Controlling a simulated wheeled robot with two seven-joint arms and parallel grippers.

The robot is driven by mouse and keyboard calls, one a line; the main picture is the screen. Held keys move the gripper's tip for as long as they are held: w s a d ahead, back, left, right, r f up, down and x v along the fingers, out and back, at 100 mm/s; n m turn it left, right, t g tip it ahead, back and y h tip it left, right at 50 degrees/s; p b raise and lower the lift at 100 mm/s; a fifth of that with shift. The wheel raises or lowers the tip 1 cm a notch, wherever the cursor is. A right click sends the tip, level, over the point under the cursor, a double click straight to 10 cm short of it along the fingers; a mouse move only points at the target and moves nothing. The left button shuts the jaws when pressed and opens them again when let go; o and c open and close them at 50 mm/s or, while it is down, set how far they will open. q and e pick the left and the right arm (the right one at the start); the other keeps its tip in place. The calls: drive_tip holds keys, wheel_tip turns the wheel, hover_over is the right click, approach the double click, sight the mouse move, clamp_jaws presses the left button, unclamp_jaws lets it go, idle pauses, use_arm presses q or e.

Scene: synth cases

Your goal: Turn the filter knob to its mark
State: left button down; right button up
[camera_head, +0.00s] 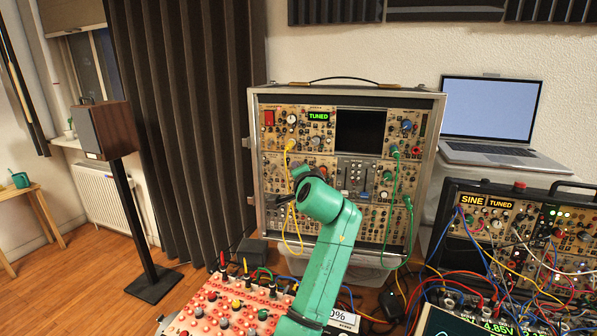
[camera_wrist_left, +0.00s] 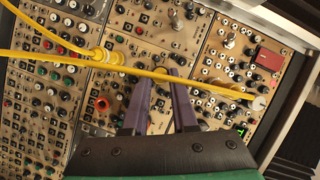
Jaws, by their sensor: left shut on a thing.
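My left gripper (camera_head: 284,198) is at the left part of the upright synth case (camera_head: 253,175), in front of its panel. In the left wrist view its two dark fingers (camera_wrist_left: 161,80) are close together with a narrow gap. They are shut on what I take to be the filter knob, which is mostly hidden by the fingertips and a yellow cable. That yellow cable (camera_wrist_left: 215,88) crosses right at the fingertips. I cannot make out a mark or the knob's angle. My right gripper is not in view.
Yellow and green cables (camera_head: 386,228) hang across the case front. A red panel with knobs (camera_head: 215,318) stands below left. A second case (camera_head: 450,195) with many cables and a SINE TUNED display is at right. A laptop (camera_head: 490,110) is behind it. A speaker (camera_head: 105,130) stands far left.

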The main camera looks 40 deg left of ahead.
use_arm(q)
drive_tip(key=c, duration=0.7)
unclamp_jaws()
drive_tip(key=b+v, duration=0.3)
drive_tip(key=v, duration=1.1)
drive_tip(key=shift+s+d, duration=0.2)
